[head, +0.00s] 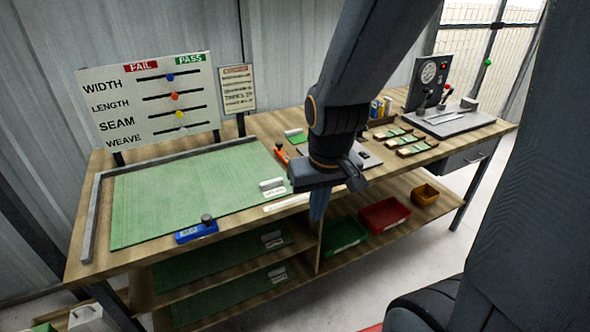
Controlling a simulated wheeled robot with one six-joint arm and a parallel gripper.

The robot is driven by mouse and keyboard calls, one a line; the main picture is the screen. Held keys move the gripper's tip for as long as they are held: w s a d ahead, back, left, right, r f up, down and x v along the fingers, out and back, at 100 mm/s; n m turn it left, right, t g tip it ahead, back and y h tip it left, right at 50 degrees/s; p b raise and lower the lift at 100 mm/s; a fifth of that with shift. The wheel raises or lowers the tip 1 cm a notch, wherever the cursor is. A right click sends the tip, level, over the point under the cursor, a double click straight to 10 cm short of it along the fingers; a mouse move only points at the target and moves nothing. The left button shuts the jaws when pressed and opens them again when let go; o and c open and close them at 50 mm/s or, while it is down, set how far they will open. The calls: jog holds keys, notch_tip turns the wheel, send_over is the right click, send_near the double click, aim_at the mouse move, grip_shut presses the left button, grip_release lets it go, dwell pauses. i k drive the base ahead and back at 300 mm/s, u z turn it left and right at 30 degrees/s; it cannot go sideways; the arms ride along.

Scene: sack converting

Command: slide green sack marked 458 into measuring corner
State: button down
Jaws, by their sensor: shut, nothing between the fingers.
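A large green sack (190,195) lies flat on the left of the wooden bench. It has a pale label (271,184) near its right edge; the number is too small to read. The grey measuring corner (91,215) is a raised L-shaped fence along the bench's left and back edges. The sack lies inside its angle, with a narrow strip of wood showing between them; whether they touch anywhere is unclear. My gripper (317,212) is shut and empty, pointing down at the bench's front edge, right of the sack. The arm hides part of the bench behind it.
A blue block with a dark knob (197,230) sits at the sack's front edge. More green sacks (225,262) lie on the shelves below, beside green and red bins (385,214). A WIDTH/LENGTH/SEAM/WEAVE board (150,97) stands behind. A gauge machine (430,85) stands far right.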

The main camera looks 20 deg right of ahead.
aim_at(153, 203)
jog(key=z, duration=1.35)
jog(key=i, duration=1.25)
jog(key=u, duration=2.25)
